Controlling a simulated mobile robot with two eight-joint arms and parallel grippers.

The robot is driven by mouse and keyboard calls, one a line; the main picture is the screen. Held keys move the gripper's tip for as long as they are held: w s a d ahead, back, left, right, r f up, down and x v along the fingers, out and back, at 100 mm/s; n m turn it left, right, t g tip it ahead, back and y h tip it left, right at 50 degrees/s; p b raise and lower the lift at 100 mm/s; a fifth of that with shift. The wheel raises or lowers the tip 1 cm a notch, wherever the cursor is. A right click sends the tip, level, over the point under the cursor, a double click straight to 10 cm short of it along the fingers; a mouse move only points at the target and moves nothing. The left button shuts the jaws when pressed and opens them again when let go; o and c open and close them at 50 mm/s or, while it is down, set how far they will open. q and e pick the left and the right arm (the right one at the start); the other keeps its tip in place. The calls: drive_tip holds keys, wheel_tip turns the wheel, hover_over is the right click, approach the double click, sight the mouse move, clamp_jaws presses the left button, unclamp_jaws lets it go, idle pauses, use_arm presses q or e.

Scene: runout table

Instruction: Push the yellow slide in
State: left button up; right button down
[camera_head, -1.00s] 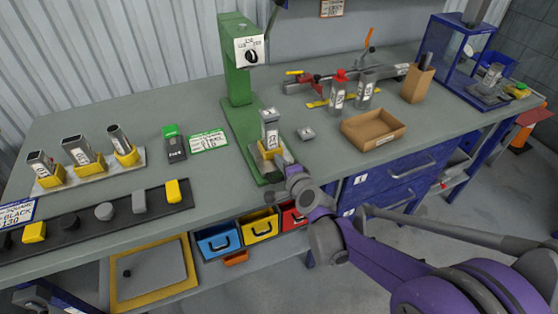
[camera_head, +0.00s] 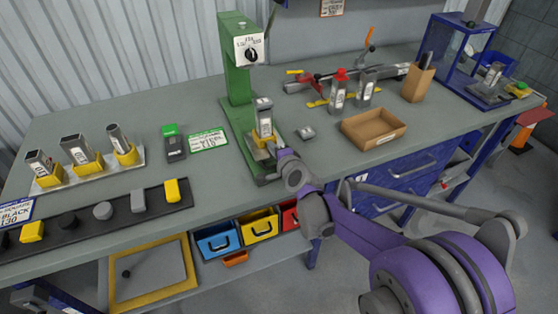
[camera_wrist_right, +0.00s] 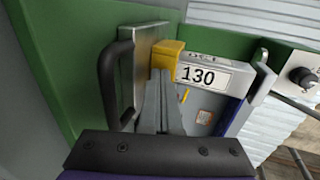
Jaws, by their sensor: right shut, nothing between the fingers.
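The yellow slide (camera_head: 259,141) sits low on the bed of the green press (camera_head: 237,75), with an upright grey metal tube (camera_head: 264,117) in it. In the right wrist view, the yellow slide (camera_wrist_right: 167,54) is beside the tube (camera_wrist_right: 203,75), which bears a "130" label. My right gripper (camera_head: 279,152) is at the near side of the slide. In the right wrist view its fingers (camera_wrist_right: 161,73) are shut and empty, with their tips at the yellow face; contact looks close. My left gripper is not in view.
A small metal block (camera_head: 306,134) and a cardboard tray (camera_head: 374,131) are right of the press. A black-and-green device (camera_head: 173,142) and a rack of tubes in yellow holders (camera_head: 82,160) are to the left. In the right wrist view, a black handle (camera_wrist_right: 112,85) stands left of the fingers.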

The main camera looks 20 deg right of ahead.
drive_tip(key=w, duration=0.5)
drive_tip(key=w+b, duration=0.1)
drive_tip(key=w, duration=0.8)
drive_tip(key=shift+w+a, duration=0.25)
drive_tip(key=shift+w, duration=0.25)
drive_tip(key=shift+r, duration=0.1)
drive_tip(key=shift+w+d+r, duration=0.1)
